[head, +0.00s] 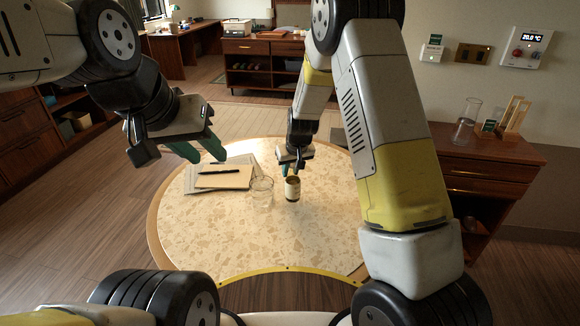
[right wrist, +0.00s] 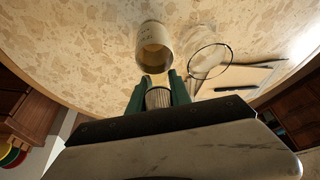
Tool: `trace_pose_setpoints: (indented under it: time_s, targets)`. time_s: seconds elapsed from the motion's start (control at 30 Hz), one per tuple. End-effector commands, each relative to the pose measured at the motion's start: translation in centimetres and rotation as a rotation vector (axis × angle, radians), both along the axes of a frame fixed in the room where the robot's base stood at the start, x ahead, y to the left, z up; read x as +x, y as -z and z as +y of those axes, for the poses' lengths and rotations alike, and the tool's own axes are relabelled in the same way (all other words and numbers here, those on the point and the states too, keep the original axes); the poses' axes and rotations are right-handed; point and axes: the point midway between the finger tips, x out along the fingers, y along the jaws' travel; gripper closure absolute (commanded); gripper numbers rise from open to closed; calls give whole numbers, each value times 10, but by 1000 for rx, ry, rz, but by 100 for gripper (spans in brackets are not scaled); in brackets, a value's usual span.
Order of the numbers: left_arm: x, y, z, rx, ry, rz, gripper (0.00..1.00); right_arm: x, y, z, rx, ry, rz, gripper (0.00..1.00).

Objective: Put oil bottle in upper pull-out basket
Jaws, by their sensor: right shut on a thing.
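The oil bottle (head: 292,190), a small bottle with a pale label and dark amber top, is over the round table (head: 210,240). In the right wrist view the bottle (right wrist: 154,45) points its neck toward my right gripper (right wrist: 157,95). The green fingers are shut on its ridged cap. In the head view my right gripper (head: 292,161) is just above the bottle. I cannot tell whether its base touches the table. My left gripper (head: 198,153) is open and empty, over the table's left edge. No pull-out basket can be made out.
A clear glass (head: 262,191) stands just left of the bottle. A notepad with a pen (head: 222,173) lies on papers at the table's back left. The table's front is clear. A wooden cabinet (head: 475,165) with a glass vase (head: 466,122) stands at the right.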

Motion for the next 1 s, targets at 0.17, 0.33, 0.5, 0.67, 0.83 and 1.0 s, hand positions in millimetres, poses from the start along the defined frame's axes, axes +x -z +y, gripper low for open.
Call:
trace_pose_setpoints:
  time_s: [0.17,0.33,0.5,0.67,0.83,1.0]
  targets:
    - [0,0,0,0,0,0,64,-1,29,0,-1,0,2,100]
    - [0,0,0,0,0,0,64,-1,34,0,0,0,-1,100]
    - [0,0,0,0,0,0,64,-1,35,0,0,0,-1,100]
    - [0,0,0,0,0,0,64,-1,38,0,0,0,1,60]
    - [0,0,0,0,0,0,64,-2,38,0,0,0,1,54]
    - [0,0,0,0,0,0,64,-2,37,0,0,0,1,54]
